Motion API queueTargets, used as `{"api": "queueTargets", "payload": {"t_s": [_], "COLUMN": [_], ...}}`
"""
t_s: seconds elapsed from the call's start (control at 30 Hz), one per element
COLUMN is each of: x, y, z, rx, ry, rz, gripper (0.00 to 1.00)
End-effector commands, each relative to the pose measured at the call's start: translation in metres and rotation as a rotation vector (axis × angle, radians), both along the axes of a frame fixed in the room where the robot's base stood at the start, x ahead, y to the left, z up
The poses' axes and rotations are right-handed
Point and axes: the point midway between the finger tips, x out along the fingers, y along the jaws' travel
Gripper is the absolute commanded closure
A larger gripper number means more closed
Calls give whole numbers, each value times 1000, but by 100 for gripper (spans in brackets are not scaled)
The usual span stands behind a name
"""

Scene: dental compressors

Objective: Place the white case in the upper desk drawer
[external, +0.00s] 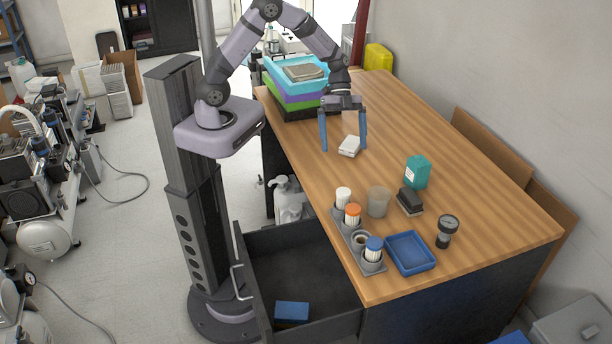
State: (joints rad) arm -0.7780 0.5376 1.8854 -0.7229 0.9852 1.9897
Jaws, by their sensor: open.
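The white case (349,146) lies on the wooden desk, near the stack of trays. My gripper (345,150) is open with its blue fingers pointing down, one on each side of the case in the picture. I cannot tell how high the fingertips are above the desk, and no contact with the case is clear. The desk drawer (308,242) is pulled out at the front of the desk. A blue box (292,312) lies inside it near the front.
Coloured stacked trays (290,100) stand left of my gripper. A holder with capped bottles (358,240), a translucent cup (378,202), a teal box (417,172), a black block (410,201), a gauge (447,231) and a blue tray (410,253) occupy the near desk. The desk's right side is clear.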

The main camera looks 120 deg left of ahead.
Motion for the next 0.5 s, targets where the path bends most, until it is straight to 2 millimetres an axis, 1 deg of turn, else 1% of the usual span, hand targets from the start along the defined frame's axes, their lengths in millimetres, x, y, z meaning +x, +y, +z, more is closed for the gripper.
{"api": "queueTargets", "payload": {"t_s": [0.03,0.07,0.1,0.2,0.27,0.3,0.4,0.5], "x": [-5,-9,-13,-19,-23,-25,-29,-28], "y": [19,32,51,93,113,121,135,140], "z": [-10,-15,-18,-17,-16,-16,-17,-17], "rx": [57,95,152,275,327,348,370,355], "ry": [61,99,144,231,269,291,331,350], "rz": [13,29,63,177,256,310,446,571], "gripper": [0,0,0,0,0,0,0,0]}}
